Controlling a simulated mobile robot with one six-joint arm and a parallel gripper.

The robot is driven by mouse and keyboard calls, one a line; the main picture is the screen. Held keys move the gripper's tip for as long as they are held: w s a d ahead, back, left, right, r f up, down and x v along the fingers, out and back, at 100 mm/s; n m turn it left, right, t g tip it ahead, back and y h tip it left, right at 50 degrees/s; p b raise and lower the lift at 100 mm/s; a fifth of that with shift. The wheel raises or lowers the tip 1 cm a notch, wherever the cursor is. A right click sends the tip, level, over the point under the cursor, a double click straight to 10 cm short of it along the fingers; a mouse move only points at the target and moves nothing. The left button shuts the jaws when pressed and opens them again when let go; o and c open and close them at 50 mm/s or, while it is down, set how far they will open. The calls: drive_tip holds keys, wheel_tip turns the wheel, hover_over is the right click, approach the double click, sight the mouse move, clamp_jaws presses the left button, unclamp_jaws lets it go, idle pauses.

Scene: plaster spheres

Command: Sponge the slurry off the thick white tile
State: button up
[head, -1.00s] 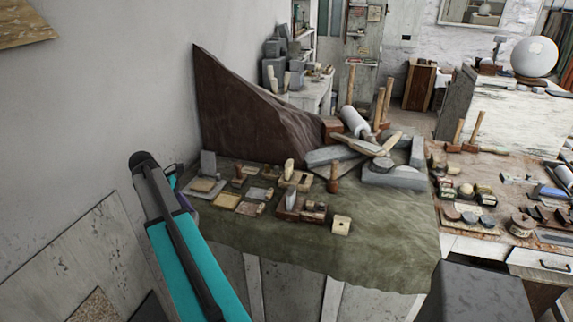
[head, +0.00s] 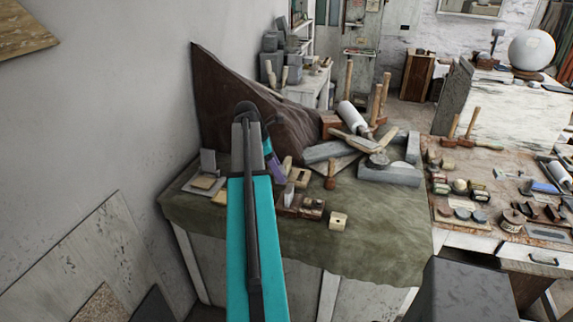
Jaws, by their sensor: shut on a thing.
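My teal arm (head: 252,240) reaches over the cloth-covered table, with its dark joint above the table's left part. Pale flat tiles with a tan block (head: 203,183) lie at the table's left end, beside an upright grey slab (head: 208,162). A yellowish piece (head: 220,198) lies close by, partly hidden by my arm. I cannot tell which tile is the thick white one, nor see slurry or a sponge clearly.
Small blocks and tools crowd the middle of the green cloth (head: 385,225); its front right is bare. Grey stone blocks (head: 388,175) and mallets are heaped at the back right. A dark brown draped shape (head: 225,95) rises behind. Another tool-covered bench (head: 470,175) stands right.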

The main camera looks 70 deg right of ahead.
drive_tip(key=s, duration=0.1)
drive_tip(key=s+d+r, duration=0.1)
drive_tip(key=shift+s+d+r, duration=0.1)
drive_tip(key=shift+s+d, duration=0.1)
drive_tip(key=shift+s, duration=0.2)
hover_over(287, 191)
drive_tip(key=shift+f, duration=2.55)
drive_tip(key=shift+a+f, duration=0.1)
drive_tip(key=shift+f, duration=0.5)
drive_tip(key=shift+f, duration=0.65)
